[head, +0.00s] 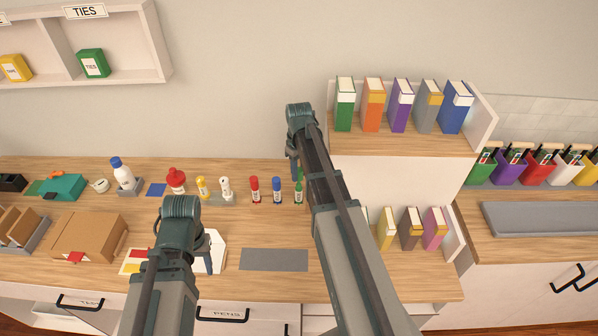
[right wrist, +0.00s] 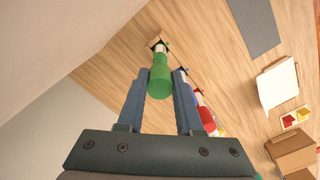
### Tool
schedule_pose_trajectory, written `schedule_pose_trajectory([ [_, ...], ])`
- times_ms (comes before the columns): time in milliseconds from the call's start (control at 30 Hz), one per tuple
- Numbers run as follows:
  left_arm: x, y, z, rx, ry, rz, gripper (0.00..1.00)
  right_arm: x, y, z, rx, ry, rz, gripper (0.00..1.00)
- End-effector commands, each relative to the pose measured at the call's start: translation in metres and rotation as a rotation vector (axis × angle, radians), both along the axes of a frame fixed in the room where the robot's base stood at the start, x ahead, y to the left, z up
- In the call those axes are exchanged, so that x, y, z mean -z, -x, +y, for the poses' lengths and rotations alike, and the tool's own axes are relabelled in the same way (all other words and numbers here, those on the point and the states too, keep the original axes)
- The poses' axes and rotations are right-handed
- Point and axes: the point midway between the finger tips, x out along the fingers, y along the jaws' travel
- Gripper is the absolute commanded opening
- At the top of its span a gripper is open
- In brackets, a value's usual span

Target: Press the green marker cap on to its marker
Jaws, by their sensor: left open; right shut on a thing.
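The green marker (head: 299,190) stands upright at the right end of a short row of markers on the desk, partly hidden by my right arm. In the right wrist view the green cap (right wrist: 159,82) is between the fingers of my right gripper (right wrist: 160,88), which is shut on it. The cap is in line with the marker, whose pale part (right wrist: 159,47) shows beyond it. I cannot tell whether the cap is fully seated. My left gripper (head: 211,256) is open and empty, low over the front of the desk, left of the grey mat.
A red marker (head: 254,190) and a blue marker (head: 277,190) stand just left of the green one. A grey mat (head: 274,260) lies in front. Shelves with colored boxes (head: 372,104) rise at the right. A cardboard box (head: 90,237) is at the left.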

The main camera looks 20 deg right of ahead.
Motion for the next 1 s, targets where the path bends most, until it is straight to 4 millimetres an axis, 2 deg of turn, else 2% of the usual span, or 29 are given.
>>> schedule_pose_trajectory([
  [1000, 0.025, 0.0, 0.0, 0.0, 0.0, 0.0, 0.5, 0.025, 0.0, 0.0, 0.0, 0.0, 0.0, 0.0],
])
